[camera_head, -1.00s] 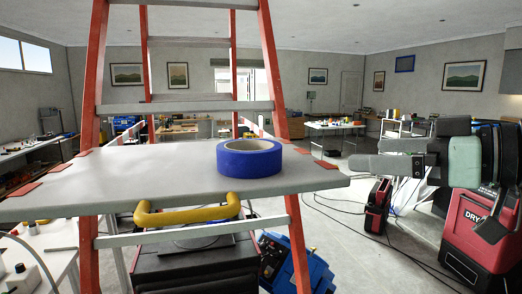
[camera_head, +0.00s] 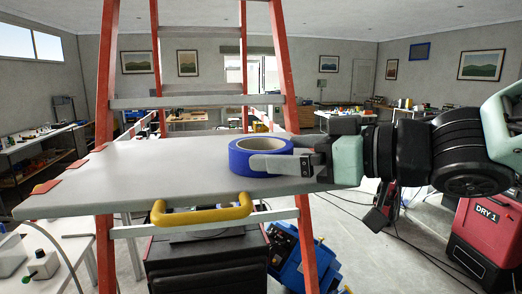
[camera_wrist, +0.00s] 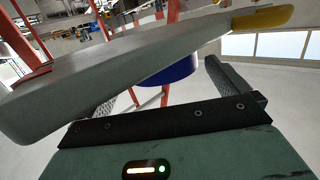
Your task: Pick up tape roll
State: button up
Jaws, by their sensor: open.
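The blue tape roll (camera_head: 240,162) lies flat on the grey ladder shelf (camera_head: 170,175), near its right end. My gripper (camera_head: 272,153) reaches in from the right at shelf height. It is open, and its near finger passes in front of the roll's right side; the far finger is mostly hidden. In the wrist view the blue side of the tape roll (camera_wrist: 170,72) shows between the two spread fingers of my gripper (camera_wrist: 163,85), beyond their base. The shelf covers part of the roll there. I cannot tell whether a finger touches the roll.
Red ladder rails (camera_head: 285,75) rise behind the shelf, with a grey rung (camera_head: 190,101) above it. A yellow handle (camera_head: 200,212) sits just below the shelf's front edge. A red dryer (camera_head: 488,240) stands at right. The shelf's left part is mostly clear.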

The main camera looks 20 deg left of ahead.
aim_at(261, 148)
jog(key=p+x, duration=0.1)
jog(key=x, duration=0.3)
jog(key=shift+a+r+p, duration=0.2)
jog(key=shift+a+p, duration=0.05)
jog(key=shift+p, duration=0.15)
jog(key=shift+a+f, duration=0.15)
jog(key=shift+a, duration=0.25)
jog(key=c, duration=0.7)
